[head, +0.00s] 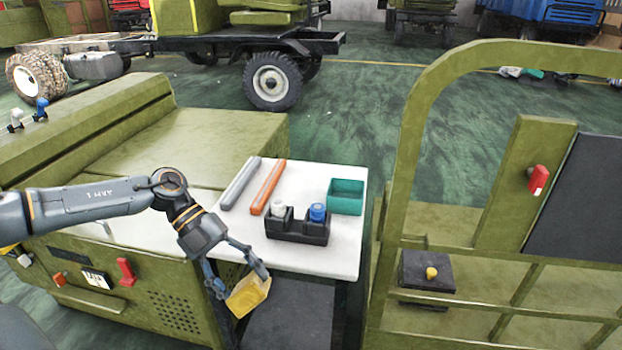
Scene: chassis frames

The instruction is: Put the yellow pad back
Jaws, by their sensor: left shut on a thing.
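The yellow pad (248,296) is a small yellow block held in the fingers of my left gripper (238,283). It is tilted and sits in front of the white table's near edge, over a dark surface. My left gripper is shut on it, with one finger on each side. My right gripper is not in view.
The white tabletop (340,262) holds a grey bar (241,183), an orange bar (268,187), a green bin (345,197) and a black holder (297,229) with a white-topped and a blue-capped item. An olive door frame (398,215) stands right. Olive vehicle bodywork (190,148) lies left.

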